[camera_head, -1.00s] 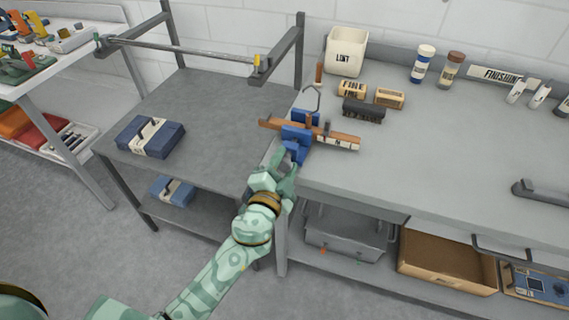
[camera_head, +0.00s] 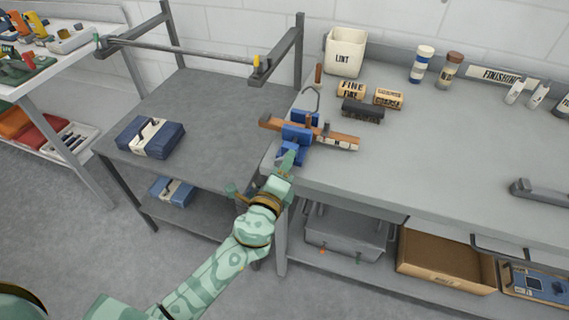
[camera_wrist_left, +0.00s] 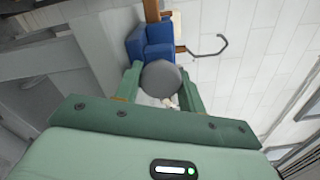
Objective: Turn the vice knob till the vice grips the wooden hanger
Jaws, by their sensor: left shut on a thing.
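The blue vice (camera_head: 297,138) stands at the front left corner of the grey workbench; it also shows in the left wrist view (camera_wrist_left: 152,42). The wooden hanger (camera_head: 342,141) lies across the vice, between its blue jaws, with its metal hook (camera_head: 312,98) up. Whether the jaws press on the wood cannot be told. The round grey vice knob (camera_wrist_left: 161,79) shows in the left wrist view. My left gripper (camera_wrist_left: 158,82) is shut on the knob, a finger on each side; it also shows in the head view (camera_head: 284,168). My right gripper is not in view.
Behind the vice stand a dark brush (camera_head: 363,110), sanding blocks (camera_head: 389,97) and a white LINT bin (camera_head: 345,52). A lower grey shelf table (camera_head: 215,110) with a blue folded bundle (camera_head: 151,138) is at left. The bench's middle is clear.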

